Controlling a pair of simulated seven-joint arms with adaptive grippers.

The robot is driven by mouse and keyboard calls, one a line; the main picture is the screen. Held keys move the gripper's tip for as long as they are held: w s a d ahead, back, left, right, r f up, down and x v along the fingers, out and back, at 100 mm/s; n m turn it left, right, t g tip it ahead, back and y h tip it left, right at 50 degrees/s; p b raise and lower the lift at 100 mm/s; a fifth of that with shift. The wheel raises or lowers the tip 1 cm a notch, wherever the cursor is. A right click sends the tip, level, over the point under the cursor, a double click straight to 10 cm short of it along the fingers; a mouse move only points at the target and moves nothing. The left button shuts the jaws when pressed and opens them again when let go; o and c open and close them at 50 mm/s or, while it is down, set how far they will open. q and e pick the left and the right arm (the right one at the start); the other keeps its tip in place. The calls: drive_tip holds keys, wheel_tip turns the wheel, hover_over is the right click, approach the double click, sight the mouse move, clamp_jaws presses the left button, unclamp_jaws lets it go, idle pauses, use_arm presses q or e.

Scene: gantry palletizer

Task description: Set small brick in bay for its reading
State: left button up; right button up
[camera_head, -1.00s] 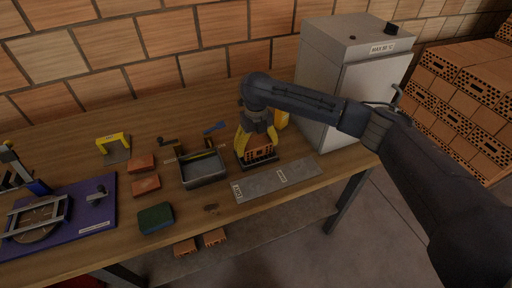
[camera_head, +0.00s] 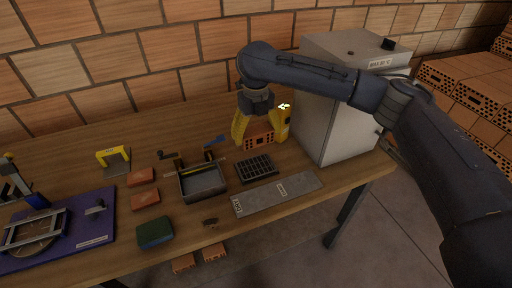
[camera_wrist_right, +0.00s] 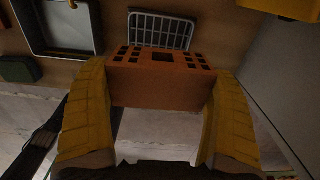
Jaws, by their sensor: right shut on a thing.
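The small orange brick (camera_head: 258,141), with a row of holes in its face, is between the yellow fingers of my right gripper (camera_head: 260,132). The gripper is shut on it, with a finger at each end. The right wrist view also shows the brick (camera_wrist_right: 160,86) clamped and its holed face toward the black grid rack (camera_wrist_right: 160,31). In the head view the rack (camera_head: 257,168) lies bare on the table, in front of the brick. A yellow device (camera_head: 283,122) with a lit spot stands just right of the gripper. No bay is clearly identifiable. My left gripper is out of view.
A grey oven (camera_head: 350,110) stands right of the gripper. A grey labelled strip (camera_head: 277,194) lies in front of the rack. A metal tray (camera_head: 203,182), loose bricks (camera_head: 145,200), a green block (camera_head: 155,232) and a purple board (camera_head: 95,236) are to the left.

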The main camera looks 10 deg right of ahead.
wheel_tip(320, 180, up, 8)
drive_tip(key=shift+w+d+f, duration=0.1)
drive_tip(key=shift+d, duration=0.05)
drive_tip(key=shift+s+d+r, duration=0.2)
drive_tip(key=shift+s+r, duration=0.05)
hover_over(260, 198)
drive_tip(key=f, duration=0.2)
wheel_tip(260, 198, down, 20)
drive_tip(key=shift+w+r, duration=0.1)
drive_tip(key=shift+r, duration=0.1)
idle(0.4)
drive_tip(key=shift+f, duration=0.15)
drive_tip(key=o, duration=1.2)
drive_tip(key=shift+c, duration=0.2)
